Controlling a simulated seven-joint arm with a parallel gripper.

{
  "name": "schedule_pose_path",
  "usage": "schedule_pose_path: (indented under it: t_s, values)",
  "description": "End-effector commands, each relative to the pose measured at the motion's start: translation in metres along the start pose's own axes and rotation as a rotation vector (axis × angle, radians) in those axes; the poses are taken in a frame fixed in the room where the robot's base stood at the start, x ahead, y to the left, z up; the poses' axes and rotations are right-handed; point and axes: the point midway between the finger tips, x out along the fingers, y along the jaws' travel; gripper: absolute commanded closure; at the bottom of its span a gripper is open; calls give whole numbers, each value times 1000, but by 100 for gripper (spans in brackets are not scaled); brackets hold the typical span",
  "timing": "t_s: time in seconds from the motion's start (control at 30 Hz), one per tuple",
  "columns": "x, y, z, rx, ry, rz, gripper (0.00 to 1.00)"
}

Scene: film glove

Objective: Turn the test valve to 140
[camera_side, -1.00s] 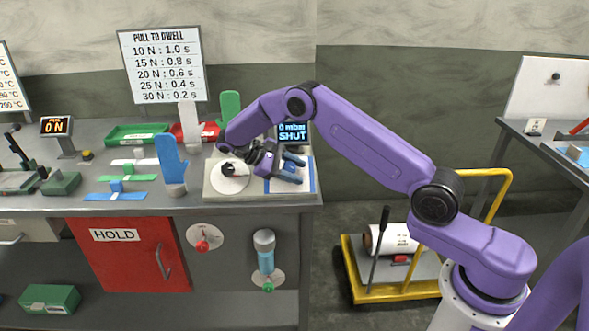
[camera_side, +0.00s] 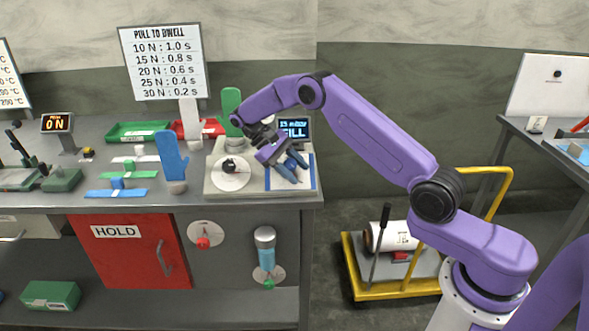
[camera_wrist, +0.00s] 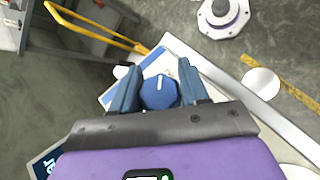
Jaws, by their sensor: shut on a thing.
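The test valve is a blue knob (camera_wrist: 159,92) with a white mark, on a blue-bordered white panel (camera_side: 309,172); the side view mostly hides it behind my fingers. My gripper (camera_side: 293,170) is tilted over that panel. In the wrist view my gripper (camera_wrist: 158,88) has one blue finger on each side of the knob and is shut on it. The white mark points up in that view, between the fingers. The small display (camera_side: 294,129) behind my gripper reads about 15 mbar, FILL. No valve scale number is readable.
A white disc with a black knob (camera_side: 230,166) lies just left of the panel on the same plate. A blue glove form (camera_side: 172,156) and a green one (camera_side: 231,101) stand nearby. A yellow cart (camera_side: 384,290) stands right of the bench.

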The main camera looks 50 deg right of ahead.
Motion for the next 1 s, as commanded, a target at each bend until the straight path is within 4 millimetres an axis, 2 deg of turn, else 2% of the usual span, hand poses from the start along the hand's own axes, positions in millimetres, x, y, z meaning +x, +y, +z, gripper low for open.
schedule_pose_path:
  t_s: [0.23,0.27,0.3,0.73,0.9,1.0]
  values:
    - [0,-1,1,0,-3,-2,86]
    - [0,-1,1,0,-3,-1,49]
    - [0,0,0,0,-2,-1,36]
    - [-6,3,5,1,2,-1,35]
    - [-24,13,22,1,2,-2,35]
    - [-25,16,37,0,0,-1,35]
